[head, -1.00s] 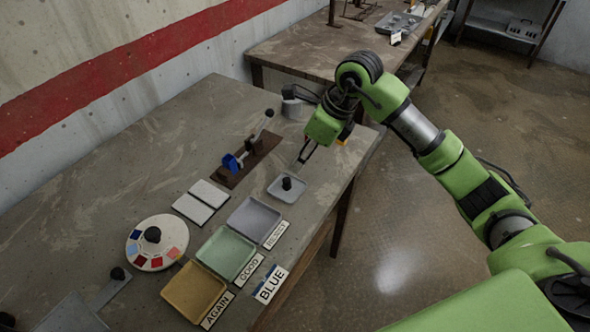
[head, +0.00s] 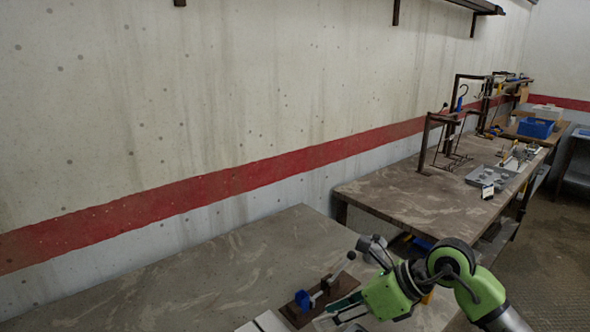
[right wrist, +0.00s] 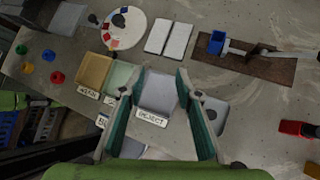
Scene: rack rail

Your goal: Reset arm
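My right arm reaches in from the lower right of the head view. Its gripper (head: 345,308) is low in that view, by the brown board with the blue clamp (head: 303,300). In the right wrist view the two green-lined fingers (right wrist: 155,85) are spread apart with nothing between them. They are above the bench, in front of the grey tray labelled REJECT (right wrist: 158,95). My left gripper is in neither view.
The right wrist view shows a yellow tray (right wrist: 93,72), a green tray (right wrist: 118,77), a round colour dial (right wrist: 125,28), two white tiles (right wrist: 168,38) and a small grey plate (right wrist: 214,108). A second bench (head: 410,195) stands farther back, beyond a gap.

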